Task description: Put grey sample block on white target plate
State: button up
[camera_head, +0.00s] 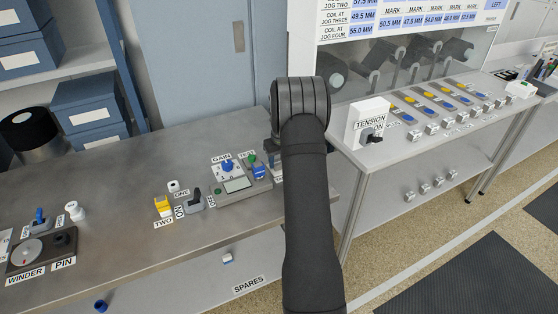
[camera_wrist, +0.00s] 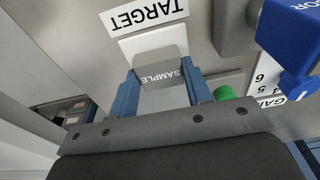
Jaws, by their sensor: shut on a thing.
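The grey sample block (camera_wrist: 162,62), marked SAMPLE, is between the two blue fingers of my gripper (camera_wrist: 160,84) in the wrist view. My gripper is shut on it. The white target plate (camera_wrist: 131,44) shows just past the block's far edge, by the TARGET label (camera_wrist: 144,14). The block overlaps the plate in this view and hides part of it. I cannot tell whether the block touches the plate or is held a little above it. In the head view, my dark arm hides the block, the plate and the fingertips.
A green knob (camera_wrist: 224,93) and a blue part (camera_wrist: 292,40) are close on the right in the wrist view. In the head view, a grey device with a screen (camera_head: 237,185) stands left of my arm. A TENSION box (camera_head: 368,124) stands to the right.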

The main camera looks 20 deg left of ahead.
jog(key=shift+f, duration=0.1)
jog(key=o, duration=1)
jog(key=r, duration=0.8)
jog(key=s+d+r, duration=0.1)
jog(key=r, duration=0.3)
jog(key=f, duration=0.8)
jog(key=w+a+f, duration=0.1)
jog(key=f, duration=0.3)
jog(key=shift+r, duration=1.85)
jog(key=shift+f, duration=0.15)
